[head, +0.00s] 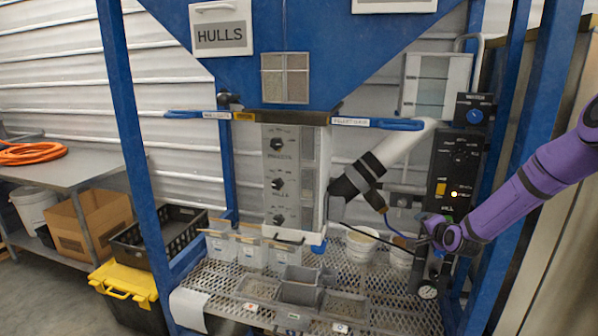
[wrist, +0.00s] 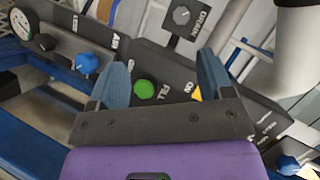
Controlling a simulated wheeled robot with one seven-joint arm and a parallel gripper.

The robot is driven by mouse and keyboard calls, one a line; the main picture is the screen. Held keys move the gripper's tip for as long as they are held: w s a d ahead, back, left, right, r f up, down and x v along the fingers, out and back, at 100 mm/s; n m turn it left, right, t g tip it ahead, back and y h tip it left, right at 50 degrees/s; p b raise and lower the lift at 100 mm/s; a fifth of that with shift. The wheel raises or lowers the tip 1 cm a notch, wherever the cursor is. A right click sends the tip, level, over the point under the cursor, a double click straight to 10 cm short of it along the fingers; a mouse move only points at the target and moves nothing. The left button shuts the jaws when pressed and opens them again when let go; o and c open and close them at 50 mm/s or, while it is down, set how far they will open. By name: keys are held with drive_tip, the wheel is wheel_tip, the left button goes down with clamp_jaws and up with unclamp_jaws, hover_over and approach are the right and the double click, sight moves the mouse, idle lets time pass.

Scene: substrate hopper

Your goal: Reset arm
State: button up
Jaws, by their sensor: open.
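My purple arm reaches in from the right in the head view, and my gripper (head: 428,228) is at the lower part of the black control panel (head: 450,180). In the wrist view my gripper (wrist: 163,80) is open, with its two blue-grey fingers apart. A green FILL button (wrist: 144,89) shows between the fingers, with a yellow ON indicator (wrist: 197,93) by the right finger. I see nothing held. In the head view the fingertips are too small to tell whether they touch the panel.
A blue frame (head: 133,130) surrounds the hopper (head: 270,60) marked HULLS. A mesh shelf (head: 390,300) holds small bins and white buckets (head: 361,240). A white pipe (head: 405,143) runs close left of the panel. A table (head: 75,165) stands at the left.

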drive_tip(key=s+a+r+n+g+h, duration=0.1)
drive_tip(key=s+a+r+n+g, duration=0.25)
drive_tip(key=s+r, duration=0.75)
drive_tip(key=s+a+r+n+g+h, duration=0.15)
drive_tip(key=s+a+r+n, duration=0.3)
drive_tip(key=s+r, duration=0.6)
drive_tip(key=s+a+r+n+g, duration=0.1)
drive_tip(key=s+r, duration=0.3)
drive_tip(key=s, duration=1)
drive_tip(key=s+a+r+n+g+y, duration=0.1)
drive_tip(key=s+r, duration=0.3)
drive_tip(key=s, duration=1)
drive_tip(key=shift+n+g, duration=0.8)
drive_tip(key=shift+n, duration=0.1)
drive_tip(key=shift+a, duration=0.1)
drive_tip(key=shift+c, duration=0.5)
